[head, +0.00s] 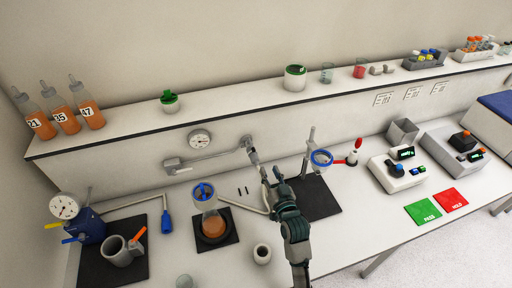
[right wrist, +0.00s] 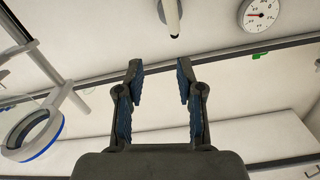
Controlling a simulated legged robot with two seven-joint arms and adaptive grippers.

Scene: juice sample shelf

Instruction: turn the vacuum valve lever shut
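My right gripper (head: 270,174) is raised over the bench in front of the wall. In the right wrist view the two blue-padded fingers (right wrist: 160,95) are spread apart with nothing between them. Just beyond the fingertips hangs a pale rod (right wrist: 172,18), apart from them. In the head view a grey wall pipe (head: 215,158) ends in a short downward lever-like piece (head: 251,148), just above and left of the gripper. It looks like the valve lever, but no label shows. A round gauge (head: 200,139) is on the wall above the pipe; a gauge also shows in the wrist view (right wrist: 260,14). My left gripper is out of view.
A stand with a blue-rimmed ring (head: 321,158) is close right of the gripper. A blue-topped flask (head: 205,196) stands at its left. A blue pump (head: 90,231) is far left, a red-handled post (head: 353,157) right. The shelf (head: 230,101) runs behind.

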